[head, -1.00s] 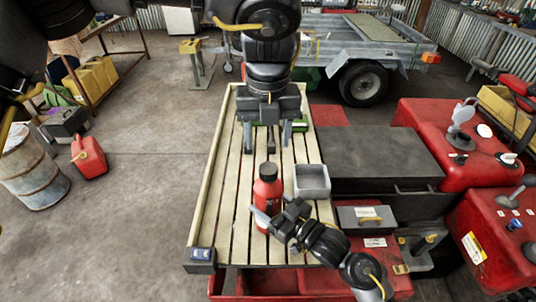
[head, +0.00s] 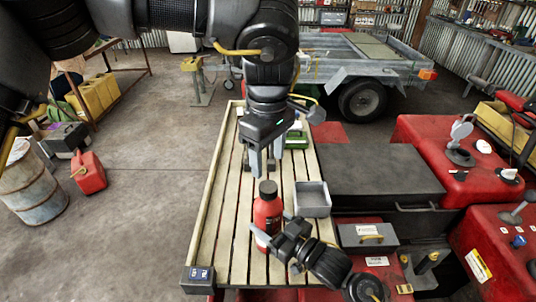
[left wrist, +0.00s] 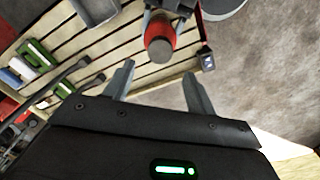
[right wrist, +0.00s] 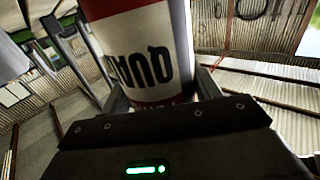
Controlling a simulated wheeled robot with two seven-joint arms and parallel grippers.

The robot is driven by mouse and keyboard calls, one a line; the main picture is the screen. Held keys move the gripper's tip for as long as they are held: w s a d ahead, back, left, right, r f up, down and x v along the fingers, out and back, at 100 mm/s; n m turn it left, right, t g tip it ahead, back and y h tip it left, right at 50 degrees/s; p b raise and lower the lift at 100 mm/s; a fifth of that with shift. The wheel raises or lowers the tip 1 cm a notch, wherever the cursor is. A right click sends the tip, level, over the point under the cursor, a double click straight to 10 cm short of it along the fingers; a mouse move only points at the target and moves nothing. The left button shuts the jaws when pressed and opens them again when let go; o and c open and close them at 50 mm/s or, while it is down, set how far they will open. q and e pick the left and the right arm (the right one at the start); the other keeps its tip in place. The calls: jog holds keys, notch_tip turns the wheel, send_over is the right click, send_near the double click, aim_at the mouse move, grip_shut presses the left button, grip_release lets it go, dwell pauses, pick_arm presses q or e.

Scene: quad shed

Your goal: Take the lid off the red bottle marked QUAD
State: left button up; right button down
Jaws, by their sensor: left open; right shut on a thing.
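The red bottle (head: 268,214) with a dark lid (head: 268,187) stands upright on the slatted wooden rack. In the right wrist view its white label (right wrist: 143,58) reads QUAD. My right gripper (head: 270,240) is shut on the bottle low on its body, coming from the right. My left gripper (head: 264,172) is open and empty, pointing down just above and behind the lid. In the left wrist view the lid (left wrist: 160,50) lies beyond the open fingers (left wrist: 157,78), not between them; the bottle's red body (left wrist: 157,27) shows behind it.
A small grey open tray (head: 312,199) stands right of the bottle on the slatted rack (head: 215,225). A green object (head: 296,140) lies farther back. The rack's left side is clear.

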aim_at(268, 186)
pick_arm(q)
jog(key=shift+m, duration=0.8)
jog(key=shift+f, duration=4)
